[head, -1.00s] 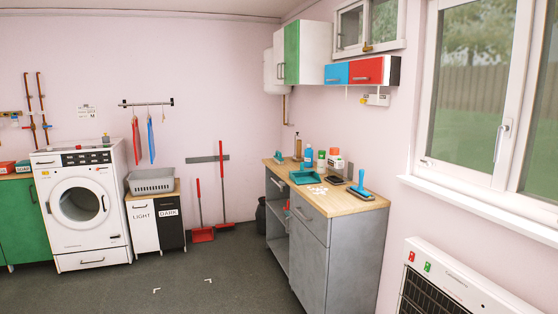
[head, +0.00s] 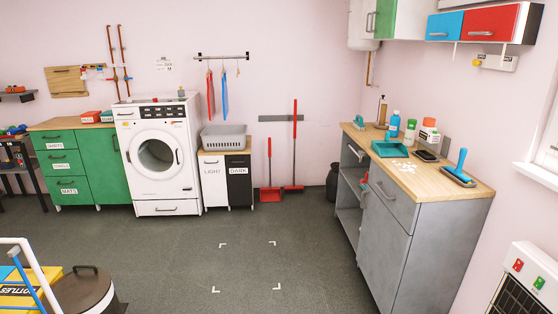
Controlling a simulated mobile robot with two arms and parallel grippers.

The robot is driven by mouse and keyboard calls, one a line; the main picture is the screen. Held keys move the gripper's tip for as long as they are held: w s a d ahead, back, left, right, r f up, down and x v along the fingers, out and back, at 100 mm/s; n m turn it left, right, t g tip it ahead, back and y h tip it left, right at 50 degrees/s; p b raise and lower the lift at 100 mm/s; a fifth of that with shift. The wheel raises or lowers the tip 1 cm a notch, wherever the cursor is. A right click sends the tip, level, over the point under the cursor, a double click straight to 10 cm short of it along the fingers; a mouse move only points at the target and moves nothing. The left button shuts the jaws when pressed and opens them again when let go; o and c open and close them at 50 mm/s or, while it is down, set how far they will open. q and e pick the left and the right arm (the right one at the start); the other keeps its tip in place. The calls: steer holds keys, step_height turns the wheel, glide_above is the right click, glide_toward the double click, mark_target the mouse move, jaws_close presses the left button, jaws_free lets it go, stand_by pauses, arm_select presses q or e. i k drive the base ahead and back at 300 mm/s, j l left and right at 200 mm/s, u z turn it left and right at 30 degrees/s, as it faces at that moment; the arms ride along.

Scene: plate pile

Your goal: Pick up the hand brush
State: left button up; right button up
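A blue-handled tool that looks like a hand brush (head: 458,171) stands near the front right of the wooden worktop (head: 408,185) on the grey cabinet. Its handle points up and its flat head rests on the wood. A teal dustpan-like tray (head: 389,149) lies further left on the same worktop, beside scattered white bits (head: 404,166). A small teal item (head: 359,122) sits at the worktop's far end; I cannot tell what it is. Neither of my grippers is in view.
Bottles (head: 409,131) and a dark flat item (head: 426,156) stand along the worktop's wall side. A heater (head: 522,285) is at the lower right. A lidded bin (head: 84,290) is at the lower left. The grey floor (head: 250,250) in the middle is clear.

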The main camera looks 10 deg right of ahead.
mark_target(358, 124)
steer(key=i+z, duration=0.2)
steer(key=i, duration=2.2)
